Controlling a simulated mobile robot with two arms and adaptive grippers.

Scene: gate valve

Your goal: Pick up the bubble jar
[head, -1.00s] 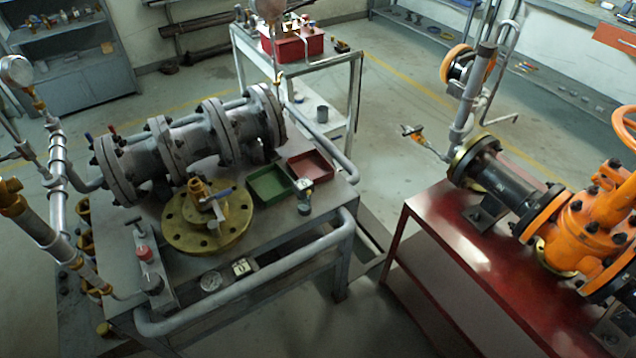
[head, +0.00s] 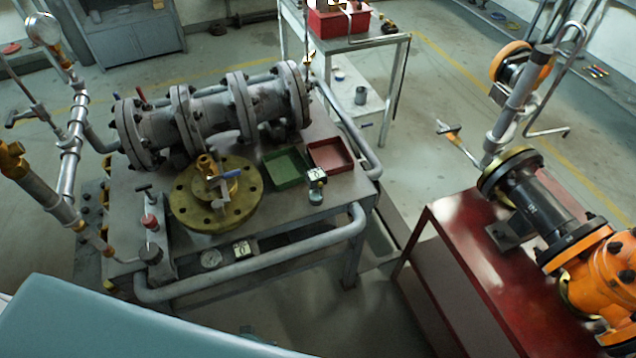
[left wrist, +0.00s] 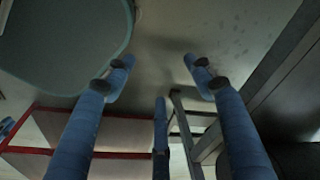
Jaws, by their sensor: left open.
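A small jar-like item (head: 316,180) with a pale bluish top and dark base stands on the grey workbench (head: 330,205), just in front of the red tray. It may be the bubble jar, but it is too small to be certain. In the left wrist view my left gripper (left wrist: 158,75) has its blue fingers spread, with nothing between them. That view shows floor and table frames beyond the fingers, and no jar. A teal part of my own body covers the bottom left of the head view. My right gripper is not seen.
A green tray (head: 287,168) and a red tray (head: 331,155) lie behind the small item. A brass flange (head: 190,207) is to its left, below a grey pipe assembly (head: 210,118). A bench rail (head: 270,258) runs along the front. A red table (head: 480,275) stands right.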

